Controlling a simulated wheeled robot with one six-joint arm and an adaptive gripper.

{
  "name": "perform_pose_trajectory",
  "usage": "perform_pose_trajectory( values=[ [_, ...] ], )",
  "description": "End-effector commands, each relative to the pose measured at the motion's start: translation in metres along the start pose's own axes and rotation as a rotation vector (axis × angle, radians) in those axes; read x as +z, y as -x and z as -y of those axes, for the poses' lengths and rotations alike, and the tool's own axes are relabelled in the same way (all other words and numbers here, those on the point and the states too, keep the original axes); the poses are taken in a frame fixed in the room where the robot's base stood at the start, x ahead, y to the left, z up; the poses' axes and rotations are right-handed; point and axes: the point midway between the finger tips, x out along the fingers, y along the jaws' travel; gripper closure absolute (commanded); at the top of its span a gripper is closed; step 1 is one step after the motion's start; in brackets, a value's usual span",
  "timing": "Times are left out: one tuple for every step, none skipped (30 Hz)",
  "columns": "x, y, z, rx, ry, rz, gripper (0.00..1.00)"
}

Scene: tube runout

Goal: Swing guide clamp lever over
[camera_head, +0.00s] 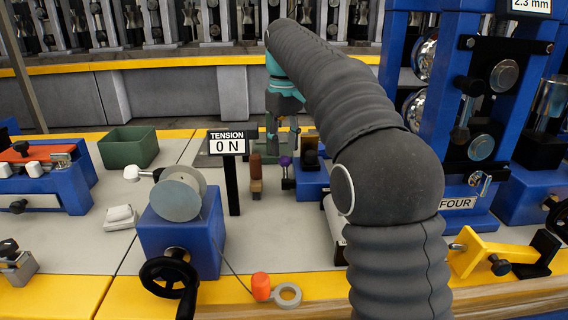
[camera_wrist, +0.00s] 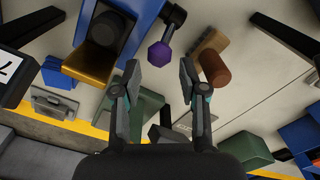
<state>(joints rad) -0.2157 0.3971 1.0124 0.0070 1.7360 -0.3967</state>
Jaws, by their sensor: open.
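The lever with a purple faceted knob (camera_head: 285,161) stands beside a blue block (camera_head: 312,182); I take it to be the guide clamp lever. In the wrist view the purple knob (camera_wrist: 159,54) is on a dark arm running up to a pivot on the blue block (camera_wrist: 150,12). A brass-coloured plate (camera_wrist: 88,67) is on that block. My gripper (camera_wrist: 159,68) is open and empty, and the knob appears between its fingertips. Whether it is level with them, I cannot tell.
A brown-handled piece (camera_wrist: 213,64) stands close beside the right finger. A green stand (camera_wrist: 148,108) lies below the fingers in the picture. The tension display (camera_head: 228,143) stands left on a black post. A green bin (camera_head: 128,147) is farther left, with bare grey tabletop around it.

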Motion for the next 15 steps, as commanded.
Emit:
perform_pose_trajectory(
  values=[
    [0.001, -0.011, 0.0, 0.0, 0.0, 0.0, 0.57],
    [0.001, -0.014, 0.0, 0.0, 0.0, 0.0, 0.57],
    [0.001, -0.019, 0.0, 0.0, 0.0, 0.001, 0.57],
    [0.001, -0.022, 0.0, 0.0, 0.0, 0.0, 0.57],
    [0.0, -0.025, 0.0, 0.0, 0.0, 0.0, 0.57],
    [0.0, -0.028, 0.0, 0.0, 0.0, 0.0, 0.57],
    [0.0, -0.031, 0.0, 0.0, 0.0, 0.001, 0.57],
    [0.0, -0.032, 0.0, 0.0, 0.0, 0.0, 0.57],
    [0.0, -0.034, 0.0, 0.0, 0.0, -0.001, 0.57],
    [0.0, -0.035, 0.0, 0.001, 0.0, -0.001, 0.57],
    [0.0, -0.035, 0.0, 0.001, 0.0, -0.001, 0.57],
    [0.0, -0.036, 0.0, 0.001, 0.0, -0.002, 0.57],
    [0.0, -0.036, 0.0, 0.001, 0.0, -0.001, 0.57],
    [0.0, -0.036, 0.0, 0.001, 0.0, -0.001, 0.57],
    [0.0, -0.036, 0.0, 0.001, 0.0, -0.001, 0.57]
  ],
)
